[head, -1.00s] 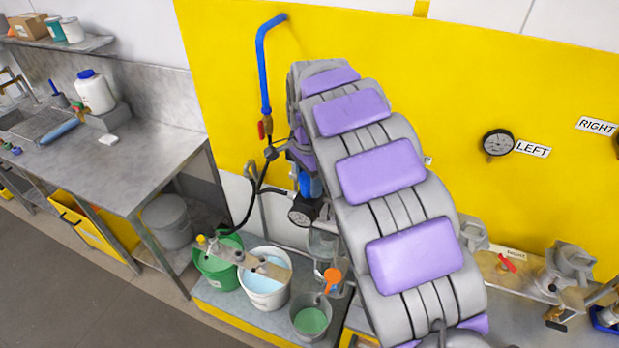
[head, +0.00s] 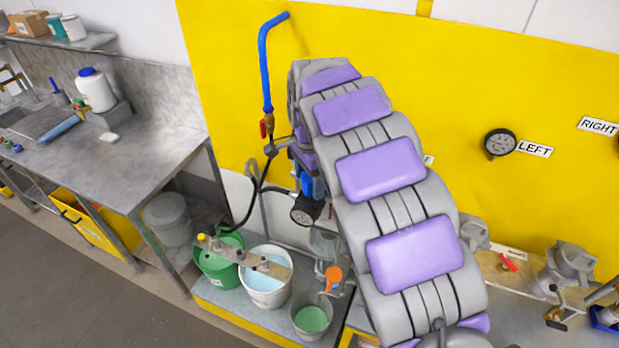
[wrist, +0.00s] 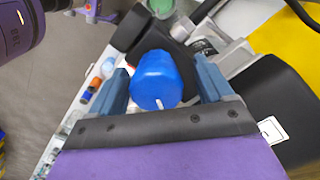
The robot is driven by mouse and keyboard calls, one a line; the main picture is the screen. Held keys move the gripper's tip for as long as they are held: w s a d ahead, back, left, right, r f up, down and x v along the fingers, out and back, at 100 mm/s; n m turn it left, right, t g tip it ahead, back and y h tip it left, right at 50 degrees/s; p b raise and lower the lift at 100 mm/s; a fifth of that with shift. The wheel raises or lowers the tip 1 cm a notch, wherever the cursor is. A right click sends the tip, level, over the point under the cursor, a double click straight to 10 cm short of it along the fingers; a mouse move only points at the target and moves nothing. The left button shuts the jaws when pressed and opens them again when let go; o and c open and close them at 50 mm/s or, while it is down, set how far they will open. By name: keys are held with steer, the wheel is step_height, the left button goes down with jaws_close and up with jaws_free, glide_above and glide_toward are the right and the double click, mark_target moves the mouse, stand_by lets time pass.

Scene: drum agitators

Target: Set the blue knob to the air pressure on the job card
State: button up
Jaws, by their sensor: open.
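The blue knob (wrist: 158,80) shows large in the wrist view, with a white mark on its lower edge. In the head view a small part of the blue knob (head: 307,184) shows beside my arm, above a round pressure gauge (head: 304,210). The gauge's reading is too small to tell. My gripper is mostly hidden behind my arm in the head view. I cannot make out a job card.
Below stand a green bucket (head: 215,265), a white bucket (head: 262,285) and a grey bucket (head: 311,318). A blue pipe (head: 265,65) runs down the yellow wall (head: 450,90). A wall gauge (head: 499,143) hangs beside a LEFT sign (head: 534,149). A metal bench (head: 120,165) stands at left.

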step_height(320, 180, up, 17)
steer(key=p, duration=0.2)
steer(key=shift+r, duration=0.15)
stand_by(0.7)
steer(key=shift+a, duration=0.1)
steer(key=s+d+f+n+b, duration=0.5)
steer(key=s+d+f+b, duration=0.7)
steer(key=s, duration=0.4)
steer(key=s+d+f+n+g+b, duration=0.1)
steer(key=s+d+f+n+b, duration=0.1)
steer(key=s+f, duration=0.9)
steer(key=s+d+f+n+b, duration=0.3)
steer(key=s+f+b, duration=0.3)
steer(key=s+f, duration=0.4)
steer(key=s+n, duration=0.1)
steer(key=s, duration=0.1)
steer(key=shift+s+f+g, duration=0.3)
steer(key=shift+f+g, duration=0.05)
steer(key=shift+g, duration=0.05)
